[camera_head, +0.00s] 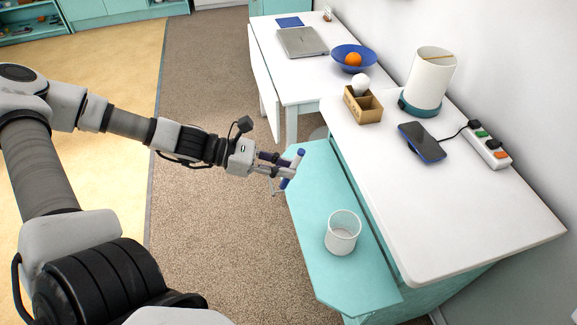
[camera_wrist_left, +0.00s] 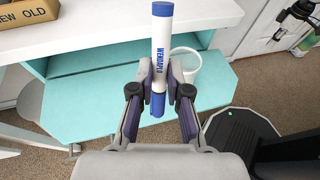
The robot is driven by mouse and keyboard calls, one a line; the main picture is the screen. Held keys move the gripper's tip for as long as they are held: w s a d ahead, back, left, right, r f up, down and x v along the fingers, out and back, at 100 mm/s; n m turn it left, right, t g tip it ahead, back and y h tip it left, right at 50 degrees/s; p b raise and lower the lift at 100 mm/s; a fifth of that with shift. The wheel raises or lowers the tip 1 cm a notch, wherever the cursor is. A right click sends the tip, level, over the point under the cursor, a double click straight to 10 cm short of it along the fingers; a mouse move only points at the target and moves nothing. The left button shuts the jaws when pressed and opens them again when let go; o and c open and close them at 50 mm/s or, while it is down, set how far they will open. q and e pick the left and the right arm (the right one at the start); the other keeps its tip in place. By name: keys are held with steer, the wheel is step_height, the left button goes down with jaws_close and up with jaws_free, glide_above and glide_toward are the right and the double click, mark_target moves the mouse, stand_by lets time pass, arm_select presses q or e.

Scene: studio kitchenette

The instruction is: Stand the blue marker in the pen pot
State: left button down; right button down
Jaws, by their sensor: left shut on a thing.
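The blue marker (camera_wrist_left: 161,55) has a white barrel with blue ends and is held upright, slightly tilted in the head view (camera_head: 292,168). My left gripper (camera_head: 288,172) is shut on it, with a finger on each side in the wrist view (camera_wrist_left: 160,82). The pen pot (camera_head: 342,232) is a white, round, open cup standing on the turquoise lower shelf. It looks empty. The marker is apart from the pot, off toward the shelf's far end. In the wrist view the pot (camera_wrist_left: 187,62) is partly hidden behind the marker and a finger.
The turquoise shelf (camera_head: 318,190) is otherwise bare. The white worktop (camera_head: 460,210) beside it holds a cardboard box (camera_head: 364,108) with a bulb, a lamp (camera_head: 430,80), a phone (camera_head: 422,142) and a power strip (camera_head: 486,146). A farther table carries a laptop (camera_head: 302,42) and a blue bowl (camera_head: 354,57).

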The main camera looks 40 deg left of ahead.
arm_select(q)
steer(key=shift+r+n+t, duration=0.35)
steer(key=shift+n+t, duration=0.05)
steer(key=shift+t, duration=0.3)
steer(key=shift+w+d+n+t, duration=0.1)
steer(key=shift+n+t, duration=0.2)
steer(key=shift+w+r+t+b, duration=0.1)
steer(key=shift+t+b, duration=0.25)
steer(key=shift+t, duration=0.05)
steer(key=shift+r, duration=0.1)
steer(key=shift+w+a+r+n+t, duration=0.2)
steer(key=shift+n+t, duration=0.1)
steer(key=shift+t, duration=0.2)
steer(key=shift+s, duration=0.1)
steer(key=shift+r+t+h, duration=0.25)
steer(key=shift+t+h, duration=0.05)
